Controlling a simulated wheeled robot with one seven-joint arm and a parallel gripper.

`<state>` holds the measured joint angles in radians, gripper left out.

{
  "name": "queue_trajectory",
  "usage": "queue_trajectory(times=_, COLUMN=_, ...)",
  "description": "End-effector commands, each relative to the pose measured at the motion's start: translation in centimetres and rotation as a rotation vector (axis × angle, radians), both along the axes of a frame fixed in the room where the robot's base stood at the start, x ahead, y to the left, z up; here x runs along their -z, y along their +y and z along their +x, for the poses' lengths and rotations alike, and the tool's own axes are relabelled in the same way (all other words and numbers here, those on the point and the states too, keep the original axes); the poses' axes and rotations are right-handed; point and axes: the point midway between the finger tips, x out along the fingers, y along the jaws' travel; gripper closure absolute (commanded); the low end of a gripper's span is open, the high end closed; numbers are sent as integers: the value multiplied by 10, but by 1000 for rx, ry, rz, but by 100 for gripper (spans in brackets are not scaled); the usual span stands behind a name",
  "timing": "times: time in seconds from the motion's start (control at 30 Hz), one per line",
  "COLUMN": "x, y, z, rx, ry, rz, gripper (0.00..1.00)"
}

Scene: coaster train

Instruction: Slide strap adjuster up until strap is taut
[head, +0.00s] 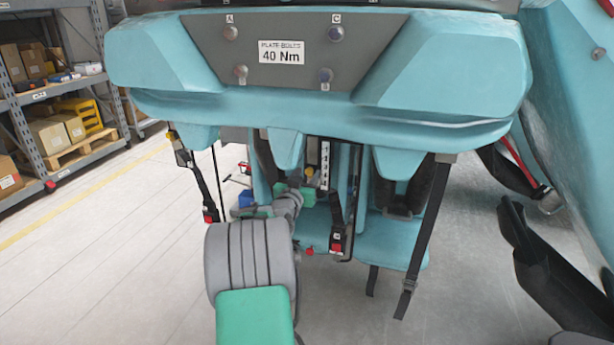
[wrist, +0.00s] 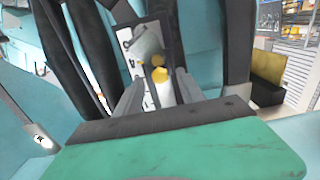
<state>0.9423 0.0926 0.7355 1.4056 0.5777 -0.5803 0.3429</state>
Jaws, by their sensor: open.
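Another strap (head: 348,185) hangs mid-seat with a red-marked buckle (head: 337,243). A third strap at left (head: 195,175) also ends in a red-marked buckle (head: 211,215). I cannot tell which adjuster is the task's. In the wrist view my gripper (wrist: 158,82) is open and empty, facing a white marked plate (wrist: 140,55) with a grey cylinder and yellow parts. Dark straps run beside it.
The teal seat unit (head: 450,120) overhangs the straps. A dark curved part (head: 555,265) and teal panel stand at right. Shelving with boxes (head: 50,130) is at far left. The floor at left is mostly clear.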

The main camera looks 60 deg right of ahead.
Motion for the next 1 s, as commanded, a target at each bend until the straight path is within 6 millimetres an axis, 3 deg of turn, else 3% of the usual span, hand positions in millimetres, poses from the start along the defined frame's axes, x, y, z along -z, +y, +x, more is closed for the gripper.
queue_trajectory(times=0.3, x=0, y=-6, z=2, rx=-2, ry=0, rz=0, gripper=55)
queue_trajectory(times=0.83, x=0, y=-5, z=2, rx=-3, ry=0, rz=1, gripper=98)
queue_trajectory(times=1.0, x=0, y=-5, z=2, rx=-3, ry=0, rz=1, gripper=100)
